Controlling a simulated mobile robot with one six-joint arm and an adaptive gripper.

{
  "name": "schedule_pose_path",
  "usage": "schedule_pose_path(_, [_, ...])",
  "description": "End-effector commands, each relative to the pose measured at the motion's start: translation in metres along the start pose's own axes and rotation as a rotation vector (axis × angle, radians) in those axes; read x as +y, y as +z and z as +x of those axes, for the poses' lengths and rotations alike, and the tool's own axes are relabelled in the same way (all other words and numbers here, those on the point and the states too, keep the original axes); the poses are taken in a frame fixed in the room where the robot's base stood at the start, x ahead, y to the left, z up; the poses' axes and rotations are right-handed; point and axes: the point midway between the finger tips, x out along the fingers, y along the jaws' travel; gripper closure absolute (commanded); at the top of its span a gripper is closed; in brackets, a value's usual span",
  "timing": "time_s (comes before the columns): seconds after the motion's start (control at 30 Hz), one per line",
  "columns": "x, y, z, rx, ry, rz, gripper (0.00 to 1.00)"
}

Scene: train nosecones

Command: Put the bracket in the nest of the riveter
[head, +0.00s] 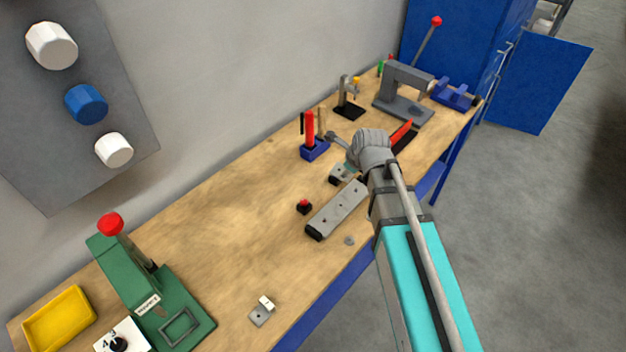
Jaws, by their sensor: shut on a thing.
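The riveter (128,262) is a green press with a red knob on its lever, at the lower left of the bench. Its nest (180,327) is a rectangular frame on the green base, and it looks empty. My gripper (351,168) is mostly hidden behind my grey wrist, over the middle of the bench. It is shut on a small grey metal piece with a hole, which looks like a bracket (339,176). A similar small bracket (260,313) lies loose near the front edge, right of the riveter.
A long grey block (338,209) and a red button (304,206) lie near my gripper. A blue tool holder (315,149) and a grey press (403,97) stand farther back. A yellow tray (59,318) is at left. The bench between riveter and block is mostly clear.

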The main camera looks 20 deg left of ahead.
Motion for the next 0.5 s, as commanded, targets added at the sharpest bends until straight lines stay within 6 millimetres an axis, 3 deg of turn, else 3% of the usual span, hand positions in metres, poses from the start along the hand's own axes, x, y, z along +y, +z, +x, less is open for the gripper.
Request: schedule_pose_path(0.5, [-0.0013, -0.0063, 0.0084, 0.003, 0.01, 0.022, 0.91])
